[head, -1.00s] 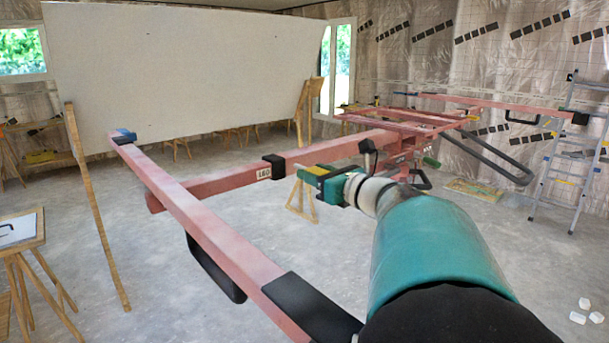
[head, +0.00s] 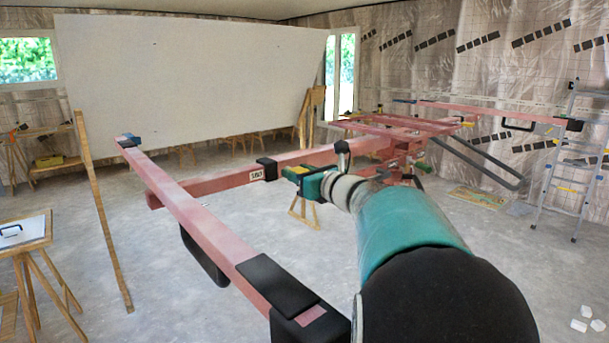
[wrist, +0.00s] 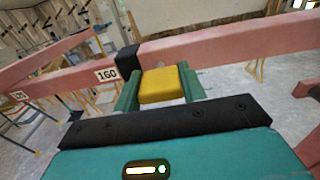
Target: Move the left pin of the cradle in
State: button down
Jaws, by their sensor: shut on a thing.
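The cradle is a pink-red metal frame, with a long front rail (head: 200,228) and a crossbar (head: 222,182) running back to the right. A black collar (head: 266,169) sits on the crossbar beside a white number label; the collar also shows in the wrist view (wrist: 128,62), with the label reading 160. My gripper (head: 300,177) is at the crossbar, just right of the collar. In the wrist view its green fingers (wrist: 158,90) are shut on a yellow block (wrist: 159,84), apparently the pin's grip. The pin's shaft is hidden.
A large white panel (head: 190,85) stands behind the cradle. A wooden post (head: 101,210) and a small table (head: 25,232) are at left. A stepladder (head: 567,165) stands at right. The floor between is mostly bare, with white blocks (head: 580,322) lower right.

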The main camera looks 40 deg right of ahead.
jog(key=shift+w+d, duration=0.1)
jog(key=c, duration=0.8)
grip_release()
jog(key=shift+w+d, duration=0.1)
jog(key=s, duration=1.4)
jog(key=shift+w, duration=0.1)
